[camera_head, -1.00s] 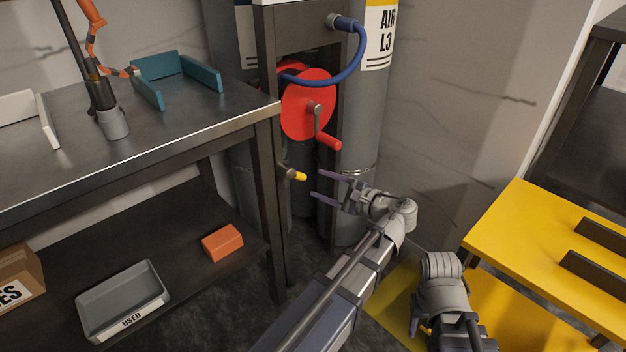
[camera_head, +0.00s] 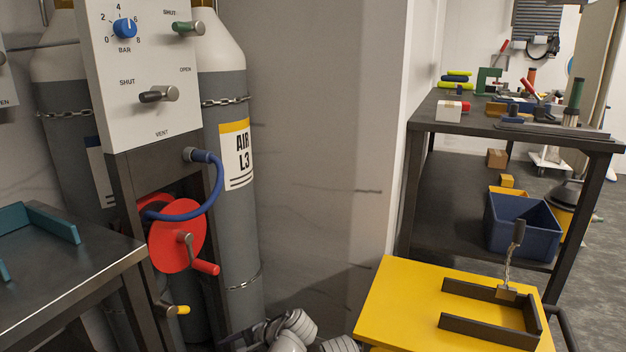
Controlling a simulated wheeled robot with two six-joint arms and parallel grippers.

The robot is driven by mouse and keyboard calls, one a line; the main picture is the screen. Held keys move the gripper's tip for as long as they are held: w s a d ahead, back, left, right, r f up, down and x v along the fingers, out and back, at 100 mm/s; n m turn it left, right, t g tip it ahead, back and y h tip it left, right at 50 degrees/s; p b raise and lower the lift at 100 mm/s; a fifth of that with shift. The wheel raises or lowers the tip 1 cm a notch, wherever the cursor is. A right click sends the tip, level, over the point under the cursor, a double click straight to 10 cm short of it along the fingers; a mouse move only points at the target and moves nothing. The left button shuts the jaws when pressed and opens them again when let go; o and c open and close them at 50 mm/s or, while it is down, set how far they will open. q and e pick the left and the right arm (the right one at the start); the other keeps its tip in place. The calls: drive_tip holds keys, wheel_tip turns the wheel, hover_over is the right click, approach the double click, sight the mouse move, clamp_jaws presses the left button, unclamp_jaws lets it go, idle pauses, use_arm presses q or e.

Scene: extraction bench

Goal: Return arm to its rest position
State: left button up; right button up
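Grey rounded links of one of my arms show at the bottom edge, below the gas cylinder labelled AIR L3 (camera_head: 237,150). The fingers of that arm's gripper cannot be made out in this view. No other gripper shows. The red hose reel (camera_head: 178,236) with its crank handle (camera_head: 205,267) stands above and left of the arm links, apart from them. A small yellow-tipped lever (camera_head: 181,310) sits low on the dark post.
A control panel (camera_head: 140,75) with a blue knob stands above the reel. A metal bench (camera_head: 70,268) is at left. A yellow platform (camera_head: 400,300) with dark brackets is at lower right. Behind it stands a dark bench (camera_head: 480,125) with tools and a blue crate (camera_head: 522,225).

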use_arm(q)
drive_tip(key=s+d+n+g+h+p, duration=0.35)
drive_tip(key=s+d+h+p, duration=0.35)
drive_tip(key=s+d, duration=0.65)
wheel_tip(320, 180, up, 37)
drive_tip(key=w+h+p, duration=0.1)
drive_tip(key=w+p, duration=0.1)
drive_tip(key=p, duration=3.4)
drive_tip(key=shift+w+d+r+t, duration=0.15)
drive_tip(key=shift+d+t, duration=0.2)
drive_tip(key=shift+d, duration=0.1)
use_arm(e)
wheel_tip(320, 180, up, 45)
use_arm(q)
drive_tip(key=shift+n, duration=0.25)
use_arm(e)
drive_tip(key=shift+s+f, duration=0.1)
